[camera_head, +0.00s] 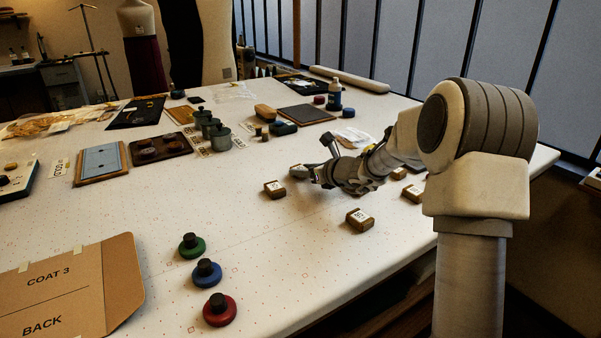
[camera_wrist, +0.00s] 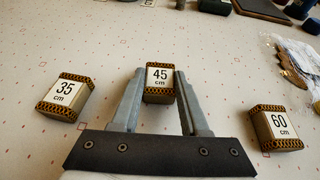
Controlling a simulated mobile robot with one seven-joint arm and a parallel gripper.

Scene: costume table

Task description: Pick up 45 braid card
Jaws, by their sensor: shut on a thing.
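The 45 braid card (camera_wrist: 159,78) is a small block with a white "45 cm" label and patterned orange-black braid along its edges. My gripper (camera_wrist: 160,88) has a finger on each side of it and is shut on it. In the wrist view the card stands between the fingertips with its label facing the camera. In the head view my gripper (camera_head: 312,174) is low over the right part of the table, and a small part of a block (camera_head: 298,170) shows beside it. Whether the card touches the table is unclear.
The 35 cm card (camera_wrist: 66,96) lies left of my gripper and the 60 cm card (camera_wrist: 275,128) lies right. Other small blocks (camera_head: 360,220) lie nearby. Green, blue and red knobbed discs (camera_head: 207,273) and a cardboard folder (camera_head: 70,290) are at the front left. The front middle is clear.

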